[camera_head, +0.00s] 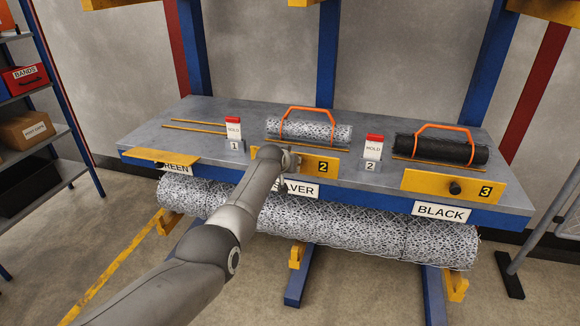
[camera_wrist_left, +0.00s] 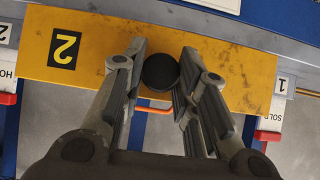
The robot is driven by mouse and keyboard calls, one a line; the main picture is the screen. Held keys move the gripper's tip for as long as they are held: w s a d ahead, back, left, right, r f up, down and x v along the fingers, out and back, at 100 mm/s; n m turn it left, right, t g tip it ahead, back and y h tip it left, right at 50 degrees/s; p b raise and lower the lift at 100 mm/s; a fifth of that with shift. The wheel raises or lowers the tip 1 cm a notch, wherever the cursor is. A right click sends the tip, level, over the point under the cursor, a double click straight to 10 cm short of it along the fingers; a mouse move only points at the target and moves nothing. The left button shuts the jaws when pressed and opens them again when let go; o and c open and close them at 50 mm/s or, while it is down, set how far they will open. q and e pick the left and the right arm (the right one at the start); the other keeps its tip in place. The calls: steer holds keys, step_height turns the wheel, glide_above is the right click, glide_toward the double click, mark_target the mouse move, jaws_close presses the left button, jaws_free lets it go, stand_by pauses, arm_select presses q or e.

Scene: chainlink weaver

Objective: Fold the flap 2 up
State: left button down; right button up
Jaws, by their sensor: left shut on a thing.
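Flap 2 (camera_head: 310,163) is a yellow plate with a black "2" label at the front edge of the grey table. It stands raised, with its face toward me; I cannot tell whether it is fully vertical. In the left wrist view the same flap (camera_wrist_left: 225,58) fills the upper part, with a round black knob (camera_wrist_left: 160,72) on it. My left gripper (camera_head: 290,162) is at the flap's face, its fingers (camera_wrist_left: 158,80) shut on either side of the knob. The gripper hides the knob and the left part of the flap in the head view. My right gripper is not in view.
Flap 3 (camera_head: 423,184) stands up at the right; flap 1 (camera_head: 160,155) lies out flat at the left. A silver mesh roll (camera_head: 335,133) with an orange handle and a black roll (camera_head: 420,148) lie on the table (camera_head: 215,112). A long mesh roll (camera_head: 350,225) hangs below.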

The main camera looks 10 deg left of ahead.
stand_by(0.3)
arm_select(q)
steer(key=c, duration=1.1)
jaws_free()
steer(key=v, duration=1.2)
steer(key=shift+f, duration=0.15)
